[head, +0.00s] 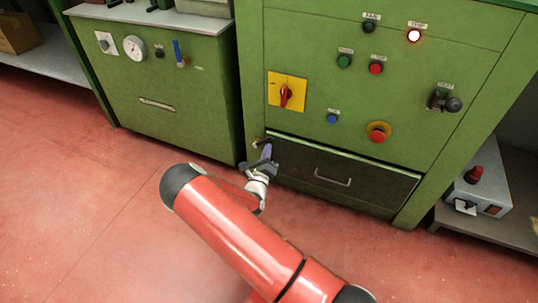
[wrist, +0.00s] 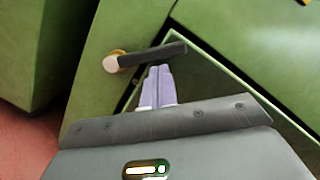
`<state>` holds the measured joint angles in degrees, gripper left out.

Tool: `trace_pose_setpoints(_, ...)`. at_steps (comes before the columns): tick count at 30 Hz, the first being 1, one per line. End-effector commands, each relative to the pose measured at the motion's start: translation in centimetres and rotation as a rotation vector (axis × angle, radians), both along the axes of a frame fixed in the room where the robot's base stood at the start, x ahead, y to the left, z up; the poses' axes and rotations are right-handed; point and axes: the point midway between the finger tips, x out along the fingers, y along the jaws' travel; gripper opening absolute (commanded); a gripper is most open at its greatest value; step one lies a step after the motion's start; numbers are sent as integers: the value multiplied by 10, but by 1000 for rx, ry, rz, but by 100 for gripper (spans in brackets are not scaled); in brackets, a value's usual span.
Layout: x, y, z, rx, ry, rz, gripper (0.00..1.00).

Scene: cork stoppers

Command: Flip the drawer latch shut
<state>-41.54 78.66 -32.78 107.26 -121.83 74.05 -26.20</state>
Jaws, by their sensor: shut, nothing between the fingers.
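The drawer (head: 345,177) is a dark panel with a pale bar handle, low on the green cabinet in the head view. At its upper left corner is the drawer latch (wrist: 150,54), a dark lever on a brass-coloured pivot with a pale cap, mounted on the green frame. In the wrist view the lever points right and slightly up, its free end reaching over the drawer's corner. My gripper (wrist: 159,70) is shut and empty, its pale purple fingertips just below the lever; I cannot tell whether they touch it. In the head view my gripper (head: 267,148) is at the drawer's upper left corner.
A second green cabinet (head: 165,100) stands left. The red floor in front is open.

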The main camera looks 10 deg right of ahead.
Motion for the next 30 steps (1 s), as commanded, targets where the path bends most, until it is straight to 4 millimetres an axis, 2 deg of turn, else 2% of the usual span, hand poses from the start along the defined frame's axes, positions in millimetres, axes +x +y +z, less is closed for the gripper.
trace_pose_setpoints(30, 2, 3, 12, -125, 91, 2, 0)
